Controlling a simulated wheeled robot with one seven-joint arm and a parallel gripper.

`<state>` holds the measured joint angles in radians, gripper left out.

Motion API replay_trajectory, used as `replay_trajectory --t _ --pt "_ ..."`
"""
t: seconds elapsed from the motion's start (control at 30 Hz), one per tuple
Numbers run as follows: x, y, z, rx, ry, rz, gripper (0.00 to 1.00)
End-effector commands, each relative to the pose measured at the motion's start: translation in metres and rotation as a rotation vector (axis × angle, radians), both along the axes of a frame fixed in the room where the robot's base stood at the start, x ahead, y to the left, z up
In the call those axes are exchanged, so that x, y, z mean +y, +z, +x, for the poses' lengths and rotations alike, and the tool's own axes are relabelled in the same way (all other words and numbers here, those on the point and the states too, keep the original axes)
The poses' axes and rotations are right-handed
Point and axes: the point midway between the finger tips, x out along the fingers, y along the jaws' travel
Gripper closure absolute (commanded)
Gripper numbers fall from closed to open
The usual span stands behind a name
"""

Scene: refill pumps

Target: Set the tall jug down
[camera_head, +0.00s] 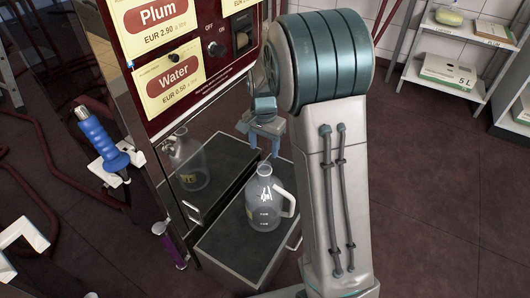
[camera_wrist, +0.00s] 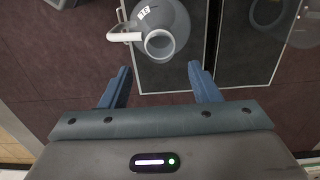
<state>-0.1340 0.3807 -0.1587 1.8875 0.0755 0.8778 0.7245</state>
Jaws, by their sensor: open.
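The tall jug (camera_head: 264,203) is clear, with a white handle and a small label. It stands upright on the dark top of a low cabinet (camera_head: 229,246) in front of the pump machine. In the wrist view the jug (camera_wrist: 165,22) shows from above, its round mouth towards me and its handle to the left. My gripper (camera_head: 265,150) is open, above and behind the jug in the head view. In the wrist view the two blue fingers of my gripper (camera_wrist: 160,82) are spread apart with nothing between them, and the jug lies beyond their tips.
The pump machine (camera_head: 189,62) has Plum and Water price labels and a shiny front that mirrors the jug. A blue nozzle (camera_head: 101,137) hangs at left. A shelf (camera_head: 446,75) with a 5 L box (camera_head: 447,72) stands at back right. The floor at right is clear.

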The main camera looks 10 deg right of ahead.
Motion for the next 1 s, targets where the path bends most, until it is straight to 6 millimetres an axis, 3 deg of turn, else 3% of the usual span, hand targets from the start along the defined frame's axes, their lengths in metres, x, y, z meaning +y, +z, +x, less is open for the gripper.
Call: replay_trajectory --t 0.13,0.27,0.4,0.6,0.8,1.0 --pt "0.0 0.013 -0.007 -0.004 0.023 0.003 0.44" --pt "-0.001 0.031 -0.033 -0.019 0.109 0.013 0.44" --pt "-0.001 0.055 -0.078 -0.046 0.263 0.02 0.44" --pt "-0.001 0.075 -0.147 -0.08 0.498 0.006 0.44" --pt "-0.001 0.078 -0.205 -0.101 0.694 -0.025 0.44" --pt "-0.004 0.076 -0.231 -0.107 0.791 -0.047 0.44"
